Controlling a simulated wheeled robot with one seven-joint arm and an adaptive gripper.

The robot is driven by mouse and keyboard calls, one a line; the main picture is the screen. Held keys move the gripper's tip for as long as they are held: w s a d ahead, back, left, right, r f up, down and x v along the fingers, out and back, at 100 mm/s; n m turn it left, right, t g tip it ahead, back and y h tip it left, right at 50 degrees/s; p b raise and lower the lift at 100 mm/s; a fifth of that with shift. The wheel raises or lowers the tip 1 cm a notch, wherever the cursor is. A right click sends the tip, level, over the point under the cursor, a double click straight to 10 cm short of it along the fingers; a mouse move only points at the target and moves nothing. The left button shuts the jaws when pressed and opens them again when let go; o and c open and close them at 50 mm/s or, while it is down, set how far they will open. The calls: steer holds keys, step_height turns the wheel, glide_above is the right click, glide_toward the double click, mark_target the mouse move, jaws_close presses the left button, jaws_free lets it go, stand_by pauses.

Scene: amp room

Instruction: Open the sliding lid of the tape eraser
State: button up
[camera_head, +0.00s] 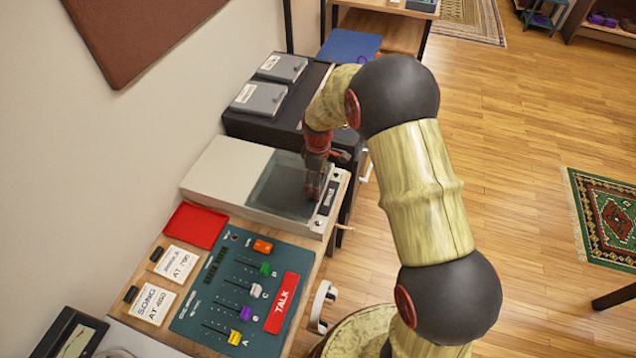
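The tape eraser (226,178) looks to be the pale grey box on the bench at the centre left. Its dark, see-through sliding lid (277,187) covers the right part of the top, beside a front strip with a small label (327,197). My gripper (313,192) points down at the right part of the lid, near the front strip. Its fingers are small and dark against the lid. I cannot tell whether they touch it or are open or shut.
A teal mixer panel (240,290) with sliders and a red tray (195,225) lie nearer on the bench. A black case (250,128) with two grey lidded boxes stands behind the eraser. Open wooden floor (520,150) lies right.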

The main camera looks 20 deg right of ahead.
steer(key=s+d+p, duration=0.2)
steer(key=s+d, duration=0.5)
steer(key=d, duration=0.2)
steer(key=s+d+p, duration=0.1)
steer(key=s+d, duration=0.5)
steer(key=d, duration=0.4)
steer(key=shift+s+p, duration=0.35)
steer(key=o, duration=1.6)
steer(key=shift+o, duration=0.5)
steer(key=shift+r, duration=0.1)
step_height(320, 180, up, 12)
steer(key=shift+a, duration=0.1)
